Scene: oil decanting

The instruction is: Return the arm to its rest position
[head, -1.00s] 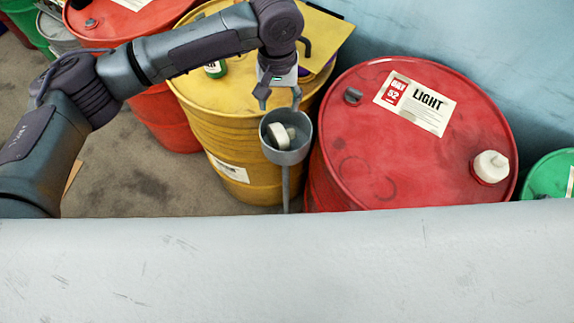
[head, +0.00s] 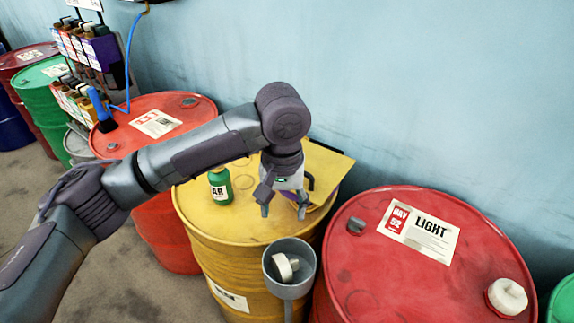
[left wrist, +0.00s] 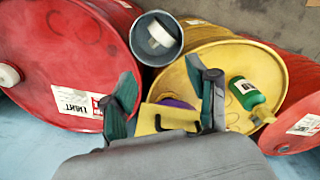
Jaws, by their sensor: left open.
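My left arm comes in from the left in the head view, and its left gripper (head: 283,207) points down over the yellow drum (head: 215,238). The gripper is open, with nothing between its fingers. In the left wrist view the open fingers (left wrist: 165,92) frame a yellow board and part of the yellow drum's top. A grey cup-shaped holder (head: 292,258) stands just in front of the gripper, with a white cap (head: 284,267) inside it. My right gripper is not in view.
A red drum labelled LIGHT (head: 390,270) with a white cap (head: 507,297) stands right. Another red drum (head: 160,135) and a rack (head: 95,45) stand left. A blue wall closes the back.

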